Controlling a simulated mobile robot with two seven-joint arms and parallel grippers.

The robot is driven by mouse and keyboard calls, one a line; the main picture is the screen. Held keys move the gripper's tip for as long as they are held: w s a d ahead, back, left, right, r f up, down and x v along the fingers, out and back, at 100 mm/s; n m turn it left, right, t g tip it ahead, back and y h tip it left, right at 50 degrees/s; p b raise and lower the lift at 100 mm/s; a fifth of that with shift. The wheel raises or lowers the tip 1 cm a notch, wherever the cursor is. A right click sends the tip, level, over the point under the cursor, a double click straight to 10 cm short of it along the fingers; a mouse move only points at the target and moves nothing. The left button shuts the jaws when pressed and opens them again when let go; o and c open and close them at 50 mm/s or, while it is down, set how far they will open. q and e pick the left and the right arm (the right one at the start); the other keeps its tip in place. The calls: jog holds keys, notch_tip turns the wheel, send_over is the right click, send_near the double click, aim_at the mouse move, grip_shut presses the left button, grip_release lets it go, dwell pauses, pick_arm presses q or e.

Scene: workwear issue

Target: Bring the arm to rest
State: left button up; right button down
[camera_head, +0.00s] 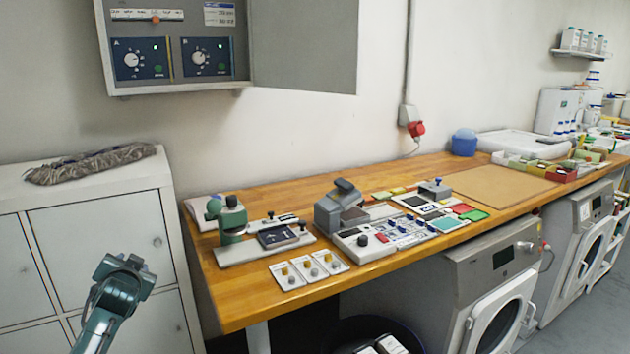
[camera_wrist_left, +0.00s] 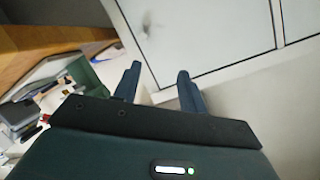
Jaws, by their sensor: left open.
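My left arm comes in at the lower left of the head view, and its gripper (camera_head: 128,264) is in front of the white cabinet, left of the wooden workbench (camera_head: 235,304). In the left wrist view the two fingers of the left gripper (camera_wrist_left: 157,88) stand apart with nothing between them. Beyond the fingers are the pale cabinet doors (camera_wrist_left: 205,30). The gripper touches nothing that I can see. My right gripper is not in either view.
The bench carries a green press (camera_head: 231,220), a grey device (camera_head: 340,208), a control panel (camera_head: 390,232) and several small switch cards (camera_head: 309,267). A grey mop head (camera_head: 90,163) lies on the cabinet (camera_head: 100,200). An open control box (camera_head: 175,50) hangs above. White washers (camera_head: 495,290) stand below.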

pick_arm(q)
jog(key=w+d+r+t+h, duration=0.2)
jog(key=d+r+t+h, duration=0.2)
jog(key=d, duration=0.2)
jog(key=s+d+f+m+g+h, duration=0.1)
jog(key=s+d+f+g+h, duration=0.1)
jog(key=s+d+f, duration=0.55)
jog(key=s+d+f+g+h, duration=0.1)
jog(key=s+d+f, duration=0.3)
jog(key=s+f, duration=0.6)
jog(key=s+d+f+g+h, duration=0.1)
jog(key=s+d+f, duration=0.2)
jog(key=s, duration=0.4)
jog(key=s+d+f+g, duration=0.1)
jog(key=s+d+f, duration=0.1)
jog(key=s, duration=0.5)
jog(key=s+d+f+g+h, duration=0.1)
jog(key=s+d+f, duration=0.2)
jog(key=s, duration=0.4)
jog(key=shift+s+d+f+n+g+h, duration=0.3)
jog(key=shift+s+d+f+n+g, duration=0.1)
jog(key=shift+d, duration=0.35)
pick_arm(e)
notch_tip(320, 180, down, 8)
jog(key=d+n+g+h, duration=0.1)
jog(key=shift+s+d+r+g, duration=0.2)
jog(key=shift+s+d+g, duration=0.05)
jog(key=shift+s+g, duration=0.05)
